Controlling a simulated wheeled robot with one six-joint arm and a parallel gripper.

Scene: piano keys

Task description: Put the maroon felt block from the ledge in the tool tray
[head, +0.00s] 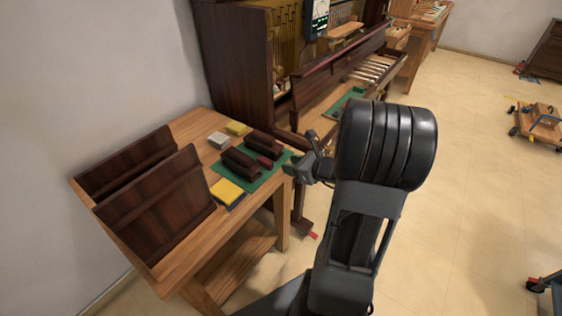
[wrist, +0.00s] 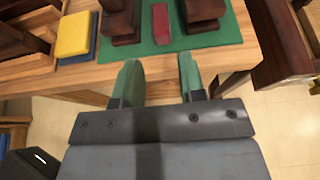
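A small maroon block (head: 265,161) lies on a green mat (head: 257,181) on the wooden bench, between two dark wooden blocks. It also shows near the top of the wrist view (wrist: 161,19), ahead of the fingers and apart from them. My gripper (wrist: 158,78) is open, with two green fingers spread and nothing between them. In the head view my gripper (head: 299,170) is at the mat's right edge, partly hidden by my own arm. I cannot tell for sure which thing is the tool tray.
Dark wooden blocks (head: 240,163) flank the maroon block closely. A yellow block (head: 226,191) sits at the mat's front, with another yellow block (head: 237,128) and a grey block (head: 218,140) behind. Dark panels (head: 157,208) stand at left. An open piano (head: 232,60) is behind.

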